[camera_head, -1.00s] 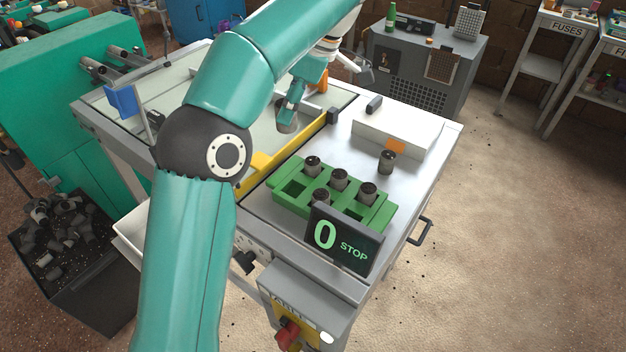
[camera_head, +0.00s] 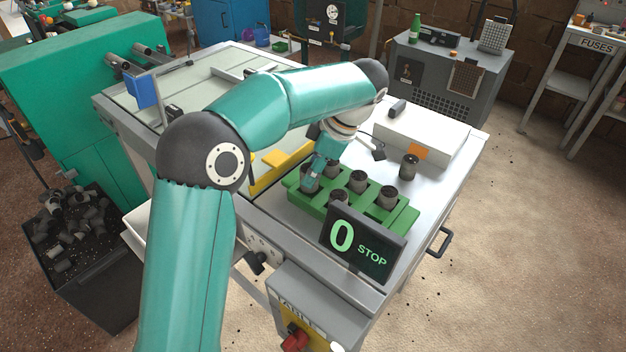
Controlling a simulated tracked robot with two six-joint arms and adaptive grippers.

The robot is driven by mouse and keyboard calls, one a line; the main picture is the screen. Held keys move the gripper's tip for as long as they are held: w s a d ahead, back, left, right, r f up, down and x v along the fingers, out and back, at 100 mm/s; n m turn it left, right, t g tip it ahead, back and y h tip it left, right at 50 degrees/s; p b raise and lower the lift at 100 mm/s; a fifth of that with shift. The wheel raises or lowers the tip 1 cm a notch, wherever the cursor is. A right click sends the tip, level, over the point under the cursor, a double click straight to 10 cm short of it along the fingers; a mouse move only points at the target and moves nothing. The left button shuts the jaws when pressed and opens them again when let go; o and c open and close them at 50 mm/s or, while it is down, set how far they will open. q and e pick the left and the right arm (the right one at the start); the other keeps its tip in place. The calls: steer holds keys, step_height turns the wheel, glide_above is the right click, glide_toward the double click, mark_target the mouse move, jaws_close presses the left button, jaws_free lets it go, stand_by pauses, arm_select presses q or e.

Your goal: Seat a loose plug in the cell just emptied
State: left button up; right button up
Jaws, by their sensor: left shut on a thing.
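My left gripper (camera_head: 315,174) is shut on a dark grey plug (camera_head: 309,184), upright at the left front cell of the green block (camera_head: 410,215). I cannot tell how deep the plug sits, or whether it is still above the cell; the gripper hides part of it. Other dark plugs stand in the block: one behind the gripper (camera_head: 334,168), one in the middle of the back row (camera_head: 357,181), one at its right (camera_head: 388,197) and one in front (camera_head: 340,197). A further plug (camera_head: 409,166) stands loose on the table. My right gripper is not in view.
A display reading 0 STOP (camera_head: 361,244) stands in front of the block and hides part of it. A white box (camera_head: 425,136) with an orange patch lies behind. A yellow rail (camera_head: 268,180) runs at the left. The table is clear at the right.

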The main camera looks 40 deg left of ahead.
arm_select(q)
steer(key=shift+s+d+f, duration=0.15)
steer(key=shift+f, duration=1.45)
jaws_close()
steer(key=o, duration=1)
jaws_free()
steer(key=shift+c, duration=0.2)
steer(key=shift+r, duration=0.15)
steer(key=shift+w+r, duration=0.25)
steer(key=shift+r, duration=0.25)
steer(key=p+v, duration=0.1)
steer(key=v, duration=1)
steer(key=shift+d+p, duration=0.15)
steer(key=shift+p, duration=0.15)
steer(key=shift+f, duration=0.1)
